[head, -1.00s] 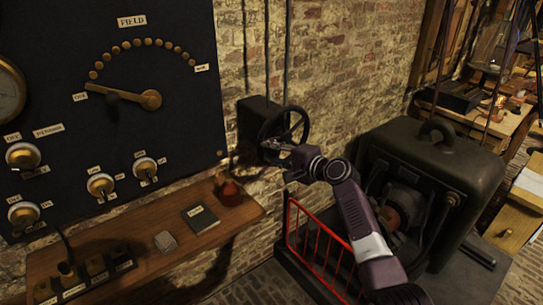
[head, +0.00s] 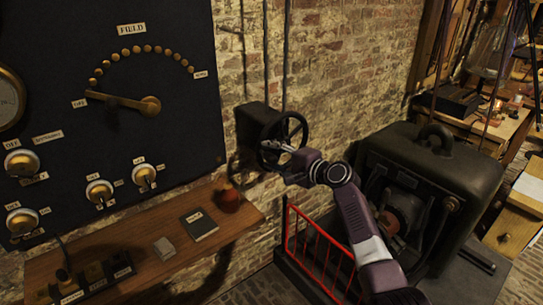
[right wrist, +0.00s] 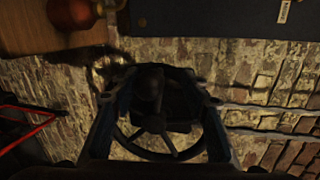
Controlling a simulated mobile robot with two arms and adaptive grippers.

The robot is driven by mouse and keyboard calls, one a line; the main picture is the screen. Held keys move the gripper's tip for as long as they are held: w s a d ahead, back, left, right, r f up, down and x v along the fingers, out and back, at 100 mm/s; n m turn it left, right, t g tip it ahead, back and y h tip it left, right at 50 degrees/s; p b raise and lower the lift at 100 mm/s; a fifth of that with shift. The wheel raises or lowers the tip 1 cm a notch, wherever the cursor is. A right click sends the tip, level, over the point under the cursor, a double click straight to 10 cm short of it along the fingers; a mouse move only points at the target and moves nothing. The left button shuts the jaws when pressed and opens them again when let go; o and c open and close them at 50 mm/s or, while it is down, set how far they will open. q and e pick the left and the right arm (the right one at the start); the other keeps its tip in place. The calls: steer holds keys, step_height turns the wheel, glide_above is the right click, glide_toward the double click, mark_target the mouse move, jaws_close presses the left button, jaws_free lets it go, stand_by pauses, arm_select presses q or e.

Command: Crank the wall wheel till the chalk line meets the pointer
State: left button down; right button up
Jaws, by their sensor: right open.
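The dark spoked wall wheel (head: 304,127) is mounted on a black box on the brick wall, right of the panel. My right gripper (head: 274,148) is at the wheel's near side in the head view, overlapping its lower part. In the right wrist view the gripper (right wrist: 158,96) is open, with its fingers on either side of the wheel's hub and spokes (right wrist: 154,124). I cannot tell whether a finger touches the wheel. I cannot make out the chalk line or the pointer. My left gripper is out of view.
A wooden shelf (head: 105,250) under the black panel (head: 75,110) holds a red round flask (head: 229,198), a dark book (head: 199,224) and several small sockets. A red railing (head: 312,250) and a large dark machine (head: 445,165) stand below and right of the wheel.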

steer(key=shift+s+f, duration=0.1)
steer(key=v, duration=1.2)
